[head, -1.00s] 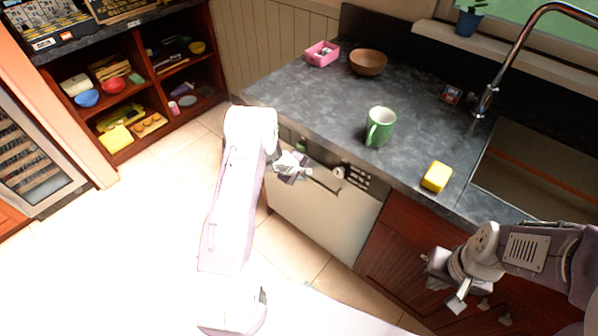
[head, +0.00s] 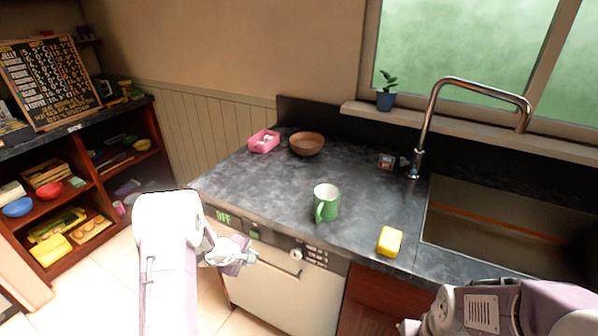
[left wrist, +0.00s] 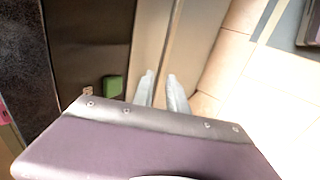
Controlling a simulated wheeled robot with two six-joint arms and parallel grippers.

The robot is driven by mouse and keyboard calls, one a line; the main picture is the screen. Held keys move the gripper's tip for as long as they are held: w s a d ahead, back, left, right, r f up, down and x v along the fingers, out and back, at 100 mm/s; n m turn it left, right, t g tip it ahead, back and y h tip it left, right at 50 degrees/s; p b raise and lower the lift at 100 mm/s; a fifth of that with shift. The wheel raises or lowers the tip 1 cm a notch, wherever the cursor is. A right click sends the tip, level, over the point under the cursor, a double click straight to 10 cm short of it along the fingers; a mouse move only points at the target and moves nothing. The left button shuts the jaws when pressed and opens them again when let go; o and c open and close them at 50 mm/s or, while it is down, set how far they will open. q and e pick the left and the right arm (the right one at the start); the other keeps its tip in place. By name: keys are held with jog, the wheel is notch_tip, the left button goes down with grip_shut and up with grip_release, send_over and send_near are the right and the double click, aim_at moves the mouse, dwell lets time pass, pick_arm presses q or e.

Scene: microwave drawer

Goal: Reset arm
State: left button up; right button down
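The built-in appliance (head: 285,290) has a pale front under the counter, with a control panel (head: 300,254) and a green button on top. Its front looks closed. My left gripper (head: 240,262) is in front of the panel's left part, apart from it as far as I can tell. In the left wrist view its two fingers (left wrist: 160,88) stand apart with nothing between them, and a green button (left wrist: 113,86) shows to their left. My right gripper (head: 408,327) is at the bottom edge, mostly cut off, below the counter's front edge; its fingers cannot be made out.
A sink (head: 500,225) with a tall faucet (head: 428,120) is at right. Shelves (head: 92,185) stand left; floor between is open.

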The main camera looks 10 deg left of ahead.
pick_arm(q)
jog(key=s+d+r+m+g+h+p, duration=0.1)
jog(key=s+d+r+m+g+p, duration=0.3)
jog(key=s+d+r+m, duration=0.7)
jog(key=s+r+m+g+y+p, duration=0.1)
jog(key=s+r+m+y, duration=0.1)
jog(key=s, duration=1.1)
jog(key=shift+a+r+m+g+y+p, duration=0.3)
jog(key=shift+a+r+m+g+y, duration=0.1)
jog(key=shift+r+m, duration=0.35)
dwell(0.8)
